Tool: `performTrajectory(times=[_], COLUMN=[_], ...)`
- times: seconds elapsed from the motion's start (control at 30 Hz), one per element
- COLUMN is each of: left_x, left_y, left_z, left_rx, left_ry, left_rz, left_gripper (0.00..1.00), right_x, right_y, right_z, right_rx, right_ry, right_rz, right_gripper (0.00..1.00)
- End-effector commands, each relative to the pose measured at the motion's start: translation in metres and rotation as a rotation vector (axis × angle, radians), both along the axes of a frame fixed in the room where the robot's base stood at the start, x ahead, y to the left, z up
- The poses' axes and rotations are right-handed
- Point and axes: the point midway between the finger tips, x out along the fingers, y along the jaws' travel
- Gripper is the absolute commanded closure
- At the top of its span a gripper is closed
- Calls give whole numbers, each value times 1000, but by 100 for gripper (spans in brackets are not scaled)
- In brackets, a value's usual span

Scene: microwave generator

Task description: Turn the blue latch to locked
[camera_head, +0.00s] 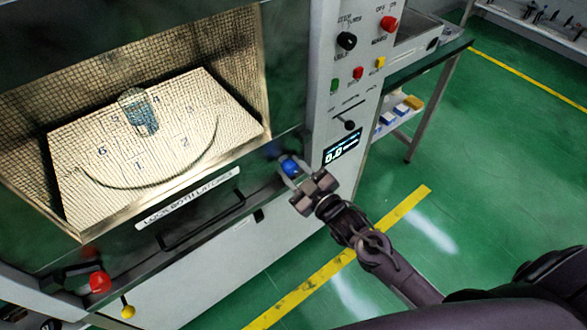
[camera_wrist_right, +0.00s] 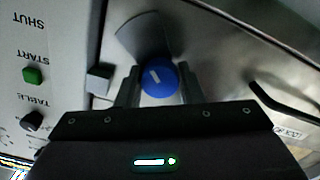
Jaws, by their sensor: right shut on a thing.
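The blue latch (camera_head: 290,167) is a round knob at the lower right of the microwave's door front. In the right wrist view, the blue latch (camera_wrist_right: 158,80) shows its face with a short white mark slanting toward the upper left. My right gripper (camera_head: 293,172) is at the latch, and in the right wrist view its fingers (camera_wrist_right: 158,84) stand on either side of the knob, shut on it. A dark fan-shaped plate lies behind the knob. My left gripper is not in view.
A red knob (camera_head: 100,281) and a yellow knob (camera_head: 128,311) are at the lower left. A dark handle bar (camera_head: 203,222) runs under the label. The control panel (camera_head: 345,95) stands right of the latch. A glass (camera_head: 139,112) stands inside the chamber.

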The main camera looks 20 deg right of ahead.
Motion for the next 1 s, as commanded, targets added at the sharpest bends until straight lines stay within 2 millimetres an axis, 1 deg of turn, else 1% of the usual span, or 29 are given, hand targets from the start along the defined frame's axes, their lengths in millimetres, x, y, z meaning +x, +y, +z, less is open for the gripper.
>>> performTrajectory(times=[1.0], left_x=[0], left_y=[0], left_z=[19], left_rx=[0], left_ry=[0], left_rz=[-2], left_gripper=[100], right_x=[0], right_y=[0], right_z=[1], right_rx=[-901], right_ry=[-327], right_rz=[2], right_gripper=[89])
